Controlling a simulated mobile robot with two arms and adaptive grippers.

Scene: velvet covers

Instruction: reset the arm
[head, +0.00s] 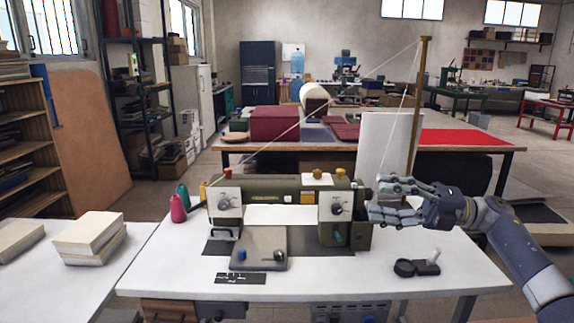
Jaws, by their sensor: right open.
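My right gripper (398,202) comes in from the right side of the head view on its dark arm. Its fingers point left, spread apart and empty. It is in front of a white upright panel, by the right end of the olive-green machine (282,197). Whether it touches the machine cannot be told. My left gripper is out of view.
The machine stands on a white table (170,272), with a wooden post (417,110) and thread behind it. Small spools (178,208) are at its left. A black round item (405,268) lies front right. Book blocks (90,236) sit on the left table.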

